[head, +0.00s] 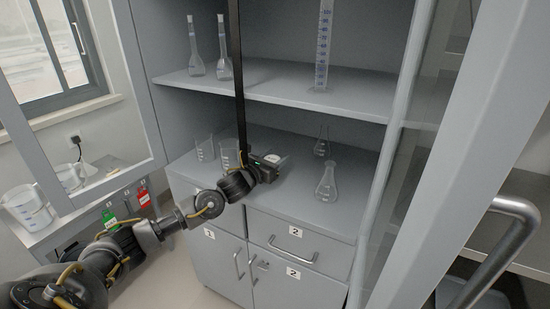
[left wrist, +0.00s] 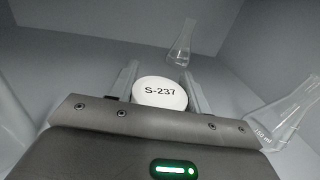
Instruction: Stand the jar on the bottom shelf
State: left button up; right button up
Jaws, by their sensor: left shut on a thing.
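My left gripper (head: 270,162) reaches into the lower bay of the cabinet, over the bottom shelf (head: 290,207). In the head view only a small pale part of the jar (head: 273,158) shows at the gripper's tip. The jar's body is hidden by the gripper and lid, and I cannot tell whether its base touches the shelf. My right gripper is not in view.
On the bottom shelf stand two beakers (head: 228,153) to the left and two conical flasks (head: 327,183) to the right. The upper shelf (head: 275,85) holds two volumetric flasks and a measuring cylinder. Open glass doors flank the cabinet. A dark vertical bar (head: 237,60) stands in front.

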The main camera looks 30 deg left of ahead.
pick_arm(q)
jog(key=o, duration=1)
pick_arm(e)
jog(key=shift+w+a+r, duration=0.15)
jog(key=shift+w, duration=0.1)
pick_arm(q)
jog(key=shift+r, duration=0.1)
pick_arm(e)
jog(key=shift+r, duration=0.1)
pick_arm(q)
jog(key=shift+s+a+f, duration=0.1)
jog(key=shift+s, duration=0.55)
jog(key=shift+s+a+f, duration=0.1)
jog(key=shift+s, duration=0.5)
jog(key=s, duration=0.2)
jog(key=s+b, duration=0.1)
jog(key=s, duration=0.2)
jog(key=s+a, duration=0.1)
jog(key=s, duration=0.2)
jog(key=shift+s+a+r, duration=0.1)
jog(key=shift+s+r, duration=0.05)
jog(key=shift+s, duration=0.55)
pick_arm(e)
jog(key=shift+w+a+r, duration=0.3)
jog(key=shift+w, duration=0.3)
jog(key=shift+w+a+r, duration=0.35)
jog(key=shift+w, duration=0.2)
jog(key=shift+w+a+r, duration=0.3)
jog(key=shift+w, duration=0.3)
